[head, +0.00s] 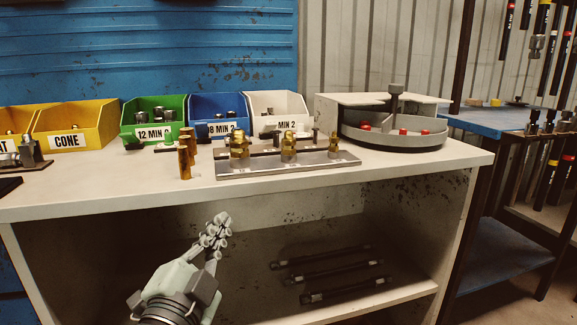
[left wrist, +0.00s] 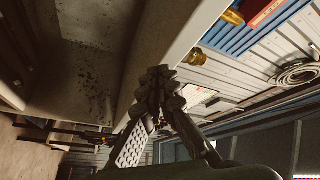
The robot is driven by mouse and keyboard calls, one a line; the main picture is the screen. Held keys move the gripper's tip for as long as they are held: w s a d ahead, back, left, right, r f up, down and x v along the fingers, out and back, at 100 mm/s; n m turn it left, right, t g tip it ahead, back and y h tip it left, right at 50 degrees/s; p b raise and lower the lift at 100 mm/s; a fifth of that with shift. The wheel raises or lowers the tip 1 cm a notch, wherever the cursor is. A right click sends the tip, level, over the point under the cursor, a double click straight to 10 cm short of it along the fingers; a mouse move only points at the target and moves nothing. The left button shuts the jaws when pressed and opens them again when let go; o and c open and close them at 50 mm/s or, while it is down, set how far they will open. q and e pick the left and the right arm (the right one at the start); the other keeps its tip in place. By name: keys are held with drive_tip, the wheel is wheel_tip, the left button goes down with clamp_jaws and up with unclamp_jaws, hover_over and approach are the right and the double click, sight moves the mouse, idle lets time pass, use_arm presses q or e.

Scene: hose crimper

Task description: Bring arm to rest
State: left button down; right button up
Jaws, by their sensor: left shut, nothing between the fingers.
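My left gripper (head: 216,232) points up in front of the open shelf of the bench, below the bench top's front edge. Its fingers are together with nothing between them. In the left wrist view the closed fingers (left wrist: 160,88) show close up, with the pale bench edge behind them. My right gripper is in neither view.
Black hoses (head: 335,270) lie on the lower shelf. A blue table (head: 490,120) stands at right.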

use_arm(q)
drive_tip(key=s+a+f+n+g+y+p, duration=0.1)
drive_tip(key=s+a+f+n+g, duration=0.3)
drive_tip(key=f, duration=0.9)
drive_tip(key=s+a+f+n+g+y+p, duration=0.2)
drive_tip(key=s+a+f+g, duration=0.4)
drive_tip(key=s+f, duration=0.5)
drive_tip(key=s+a+f+n+g+y+p, duration=0.1)
drive_tip(key=s+a+f+n+g+p, duration=0.2)
drive_tip(key=f, duration=1.3)
drive_tip(key=s+a+n+g, duration=0.2)
drive_tip(key=s+g, duration=0.1)
drive_tip(key=s, duration=0.1)
drive_tip(key=shift+s+a+n+g+y, duration=0.2)
drive_tip(key=shift+a+n+g+y, duration=0.1)
drive_tip(key=shift+a+y, duration=0.1)
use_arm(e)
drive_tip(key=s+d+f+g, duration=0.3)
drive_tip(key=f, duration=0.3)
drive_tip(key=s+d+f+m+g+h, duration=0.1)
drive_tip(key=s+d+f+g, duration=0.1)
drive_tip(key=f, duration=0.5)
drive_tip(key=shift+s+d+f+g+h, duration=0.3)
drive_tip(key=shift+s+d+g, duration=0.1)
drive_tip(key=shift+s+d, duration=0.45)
